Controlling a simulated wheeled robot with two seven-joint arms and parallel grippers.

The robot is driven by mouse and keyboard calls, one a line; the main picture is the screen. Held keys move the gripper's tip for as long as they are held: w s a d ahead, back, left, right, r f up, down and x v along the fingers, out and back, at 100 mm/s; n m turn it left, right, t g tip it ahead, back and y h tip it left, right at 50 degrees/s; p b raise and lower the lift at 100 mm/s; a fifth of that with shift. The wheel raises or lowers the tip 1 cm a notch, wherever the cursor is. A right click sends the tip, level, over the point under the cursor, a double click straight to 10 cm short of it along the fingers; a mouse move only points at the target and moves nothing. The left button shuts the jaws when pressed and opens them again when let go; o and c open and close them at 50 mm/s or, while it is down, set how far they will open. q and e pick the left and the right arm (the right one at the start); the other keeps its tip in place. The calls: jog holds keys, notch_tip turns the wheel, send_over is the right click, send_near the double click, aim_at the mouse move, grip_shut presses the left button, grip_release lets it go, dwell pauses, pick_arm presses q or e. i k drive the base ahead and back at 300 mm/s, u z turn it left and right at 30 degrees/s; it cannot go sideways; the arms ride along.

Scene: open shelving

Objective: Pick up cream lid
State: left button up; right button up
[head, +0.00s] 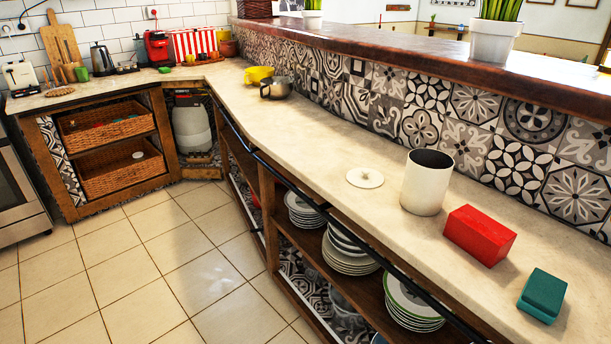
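The cream lid (365,177) is a flat round disc with a small knob on top. It lies on the beige countertop (310,150), with bare counter around it. An open cream canister (426,182) with a dark inside stands upright just to the right of the lid, apart from it. Neither of my grippers shows in the head view, so nothing is seen touching the lid.
A red box (480,235) and a teal block (541,295) lie right of the canister. A metal pot (275,88) and a yellow item (259,74) stand farther back. A dark rail (330,215) runs along the counter's front edge, above shelves with stacked plates (347,252). The tiled floor is clear.

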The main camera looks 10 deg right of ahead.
aim_at(361, 178)
jog(key=u, duration=1.3)
jog(key=i, duration=2.05)
jog(key=z, duration=3.55)
